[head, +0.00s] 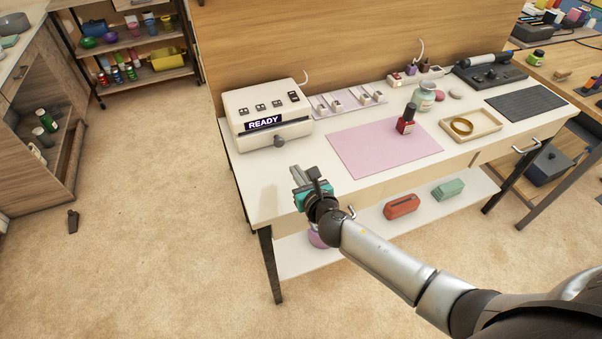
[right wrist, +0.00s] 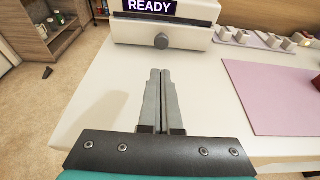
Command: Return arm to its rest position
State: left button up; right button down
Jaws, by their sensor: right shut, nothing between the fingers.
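My right arm reaches in from the lower right of the head view. Its gripper (head: 300,176) is over the left front part of the white table (head: 262,200), in front of the white machine (head: 265,112) with a READY display. In the right wrist view the gripper's fingers (right wrist: 161,100) are together and empty, pointing toward the machine and its grey knob (right wrist: 161,41). The fingertips are apart from the knob, with bare tabletop between them. My left gripper is not in view.
A pink mat (head: 380,150) lies right of the gripper, with a red bottle (head: 406,122) at its far edge. A tray (head: 470,128) with a gold ring stands further right. A lower shelf (head: 370,232) holds several items. Open carpet (head: 150,220) lies left of the table.

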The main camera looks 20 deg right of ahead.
jog(key=shift+v, duration=1.3)
